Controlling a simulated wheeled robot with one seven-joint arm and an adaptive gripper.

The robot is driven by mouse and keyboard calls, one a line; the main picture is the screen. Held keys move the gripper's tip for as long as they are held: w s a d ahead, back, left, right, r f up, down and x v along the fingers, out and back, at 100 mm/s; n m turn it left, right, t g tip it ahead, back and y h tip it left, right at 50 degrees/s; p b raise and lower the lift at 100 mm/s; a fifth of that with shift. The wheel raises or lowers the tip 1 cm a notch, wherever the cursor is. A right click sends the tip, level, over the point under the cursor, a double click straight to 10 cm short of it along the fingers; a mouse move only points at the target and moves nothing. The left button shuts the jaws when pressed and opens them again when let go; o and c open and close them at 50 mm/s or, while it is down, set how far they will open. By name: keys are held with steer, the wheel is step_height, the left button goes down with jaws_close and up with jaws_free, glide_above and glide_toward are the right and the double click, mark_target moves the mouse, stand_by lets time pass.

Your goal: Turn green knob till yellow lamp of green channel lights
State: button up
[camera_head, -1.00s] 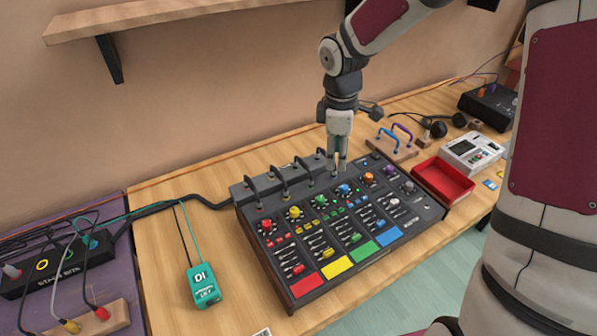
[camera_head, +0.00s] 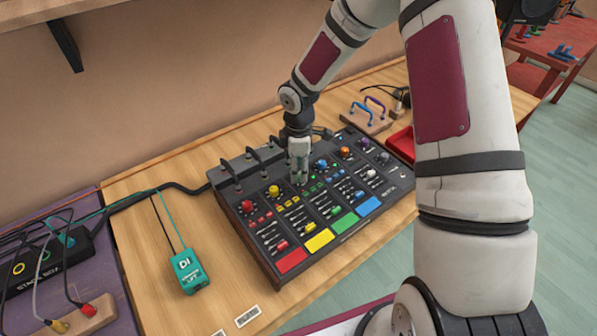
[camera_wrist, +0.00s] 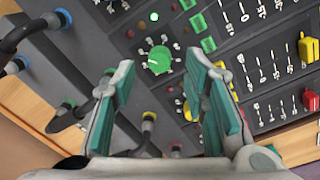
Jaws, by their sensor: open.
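The green knob (camera_wrist: 159,60) shows in the wrist view, with a pale pointer mark on its top. My gripper (camera_wrist: 161,68) is open, with one green-padded finger on each side of the knob and a gap to both. In the head view my gripper (camera_head: 299,181) points down over the green channel of the black mixer (camera_head: 262,243) and hides the knob. A small lamp (camera_wrist: 153,17) near the knob glows bright green. Other small lamps around it look dark or dull red; I cannot make out a lit yellow one.
The yellow knob (camera_head: 273,191) and blue knob (camera_head: 321,163) flank the green channel. Black cables (camera_head: 252,154) arch over sockets along the mixer's back. A teal box (camera_head: 188,271) lies left of it, and a board with handles (camera_head: 368,116) stands behind right.

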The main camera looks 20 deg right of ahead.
mark_target(299, 177)
steer(key=shift+f, duration=1.2)
jaws_close()
steer(key=shift+w+m, duration=0.1)
steer(key=shift+m, duration=0.2)
steer(key=shift+m+b, duration=0.5)
steer(key=shift+m, duration=2)
jaws_free()
